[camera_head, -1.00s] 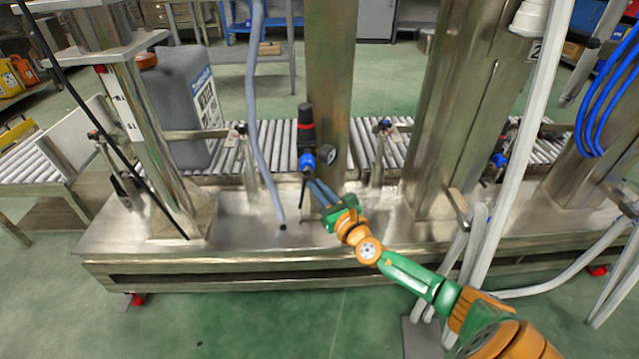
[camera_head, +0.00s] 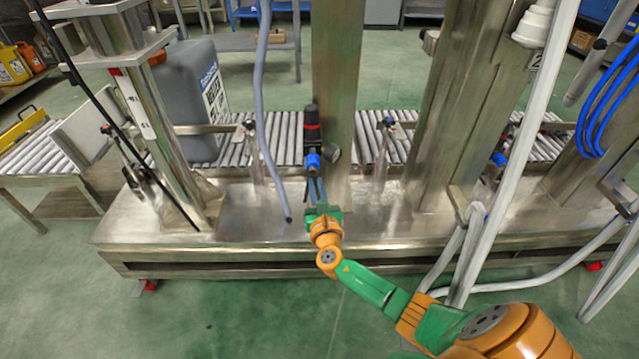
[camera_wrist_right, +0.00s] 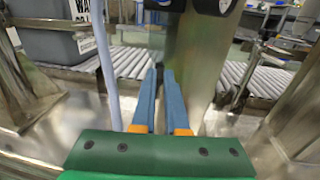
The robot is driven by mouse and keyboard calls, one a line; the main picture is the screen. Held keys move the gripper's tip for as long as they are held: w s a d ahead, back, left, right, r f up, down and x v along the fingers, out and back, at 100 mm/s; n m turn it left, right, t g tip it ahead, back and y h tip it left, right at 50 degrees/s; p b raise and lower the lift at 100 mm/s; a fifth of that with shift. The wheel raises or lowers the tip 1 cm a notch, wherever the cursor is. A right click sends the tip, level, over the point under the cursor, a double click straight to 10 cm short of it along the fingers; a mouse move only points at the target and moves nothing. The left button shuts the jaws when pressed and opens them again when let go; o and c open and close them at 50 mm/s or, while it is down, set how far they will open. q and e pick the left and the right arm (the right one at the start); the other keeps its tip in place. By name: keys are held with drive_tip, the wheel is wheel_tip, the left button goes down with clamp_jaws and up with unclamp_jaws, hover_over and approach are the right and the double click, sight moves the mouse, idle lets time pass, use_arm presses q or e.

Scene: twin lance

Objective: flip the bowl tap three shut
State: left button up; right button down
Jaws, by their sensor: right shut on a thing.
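A black filter unit with a red band and a blue lower part (camera_head: 312,140) is fixed at the front of a steel post, with a round gauge (camera_head: 333,153) at its right. My right gripper (camera_head: 315,187) reaches up from below to just under the blue part. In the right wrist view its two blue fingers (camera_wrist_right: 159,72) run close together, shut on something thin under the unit. This fits the bowl tap, but the tap is hidden at the fingertips and its position cannot be told. My left gripper is not in view.
A grey hose (camera_head: 261,100) hangs close on the left of the unit. The steel post (camera_head: 338,70) stands behind it. A steel bench (camera_head: 240,228) lies below, with a roller conveyor (camera_head: 280,135) behind. A large grey canister (camera_head: 185,95) stands at the left.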

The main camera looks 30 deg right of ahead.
drive_tip(key=shift+w+a+m+g+h, duration=0.15)
drive_tip(key=shift+a+m+g+h, duration=0.15)
drive_tip(key=shift+m+g+h, duration=0.35)
drive_tip(key=shift+h, duration=0.45)
drive_tip(key=c, duration=0.9)
unclamp_jaws()
drive_tip(key=shift+c, duration=0.2)
